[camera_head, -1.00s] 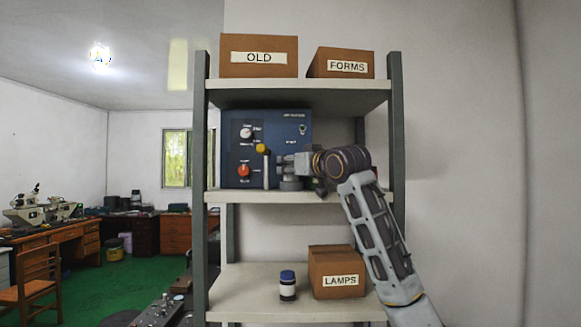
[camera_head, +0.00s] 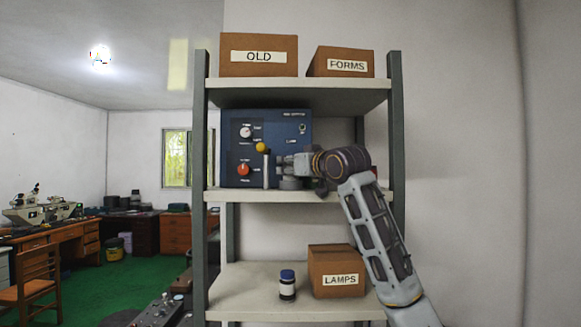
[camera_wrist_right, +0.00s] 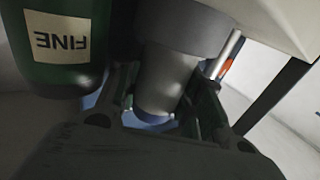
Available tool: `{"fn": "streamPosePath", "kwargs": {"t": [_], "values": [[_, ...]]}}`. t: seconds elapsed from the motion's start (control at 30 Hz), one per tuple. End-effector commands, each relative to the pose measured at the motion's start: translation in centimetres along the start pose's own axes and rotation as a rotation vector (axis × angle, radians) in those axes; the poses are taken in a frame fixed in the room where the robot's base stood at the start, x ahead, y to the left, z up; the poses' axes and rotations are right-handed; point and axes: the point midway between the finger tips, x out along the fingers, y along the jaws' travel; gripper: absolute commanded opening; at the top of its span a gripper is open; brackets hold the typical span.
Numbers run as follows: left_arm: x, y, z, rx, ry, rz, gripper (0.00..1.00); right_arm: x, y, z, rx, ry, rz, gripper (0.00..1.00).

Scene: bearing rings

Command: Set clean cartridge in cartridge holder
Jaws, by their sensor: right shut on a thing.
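My right gripper (camera_head: 288,163) is in front of the blue control box on the middle shelf. In the right wrist view its fingers (camera_wrist_right: 163,103) are shut around a narrow grey cylinder (camera_wrist_right: 163,80), seemingly the clean cartridge. A wider grey round part, seemingly the cartridge holder (camera_wrist_right: 187,25), adjoins it; it also shows low at the shelf in the head view (camera_head: 290,183). The cylinder and wider part meet or overlap; I cannot tell how deeply it sits. My left gripper is out of view.
A dark green container labelled FINE (camera_wrist_right: 62,40) is close beside the fingers. The blue control box (camera_head: 293,130) has knobs; a yellow-topped lever (camera_head: 265,168) stands left of the gripper. Shelf posts (camera_head: 396,120) flank the space. A LAMPS box (camera_head: 337,265) and blue-capped jar (camera_head: 287,285) are below.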

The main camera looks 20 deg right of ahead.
Motion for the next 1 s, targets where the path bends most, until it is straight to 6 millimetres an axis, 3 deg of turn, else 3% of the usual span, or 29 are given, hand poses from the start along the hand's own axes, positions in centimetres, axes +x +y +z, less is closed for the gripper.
{"fn": "streamPosePath", "kwargs": {"t": [0.67, 0.7, 0.73, 1.0], "values": [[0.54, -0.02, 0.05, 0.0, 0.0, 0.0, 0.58, -0.02, 0.02, 0.83, 0.0, 0.001, 0.0, 0.11], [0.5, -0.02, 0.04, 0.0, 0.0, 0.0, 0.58, -0.02, 0.01, 0.78, 0.0, 0.001, 0.0, 0.42], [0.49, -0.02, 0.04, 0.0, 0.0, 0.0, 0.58, -0.02, 0.02, 0.77, 0.0, 0.001, 0.0, 0.46], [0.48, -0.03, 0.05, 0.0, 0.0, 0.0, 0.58, 0.0, 0.02, 0.82, 0.0, 0.0, 0.0, 0.46]]}}
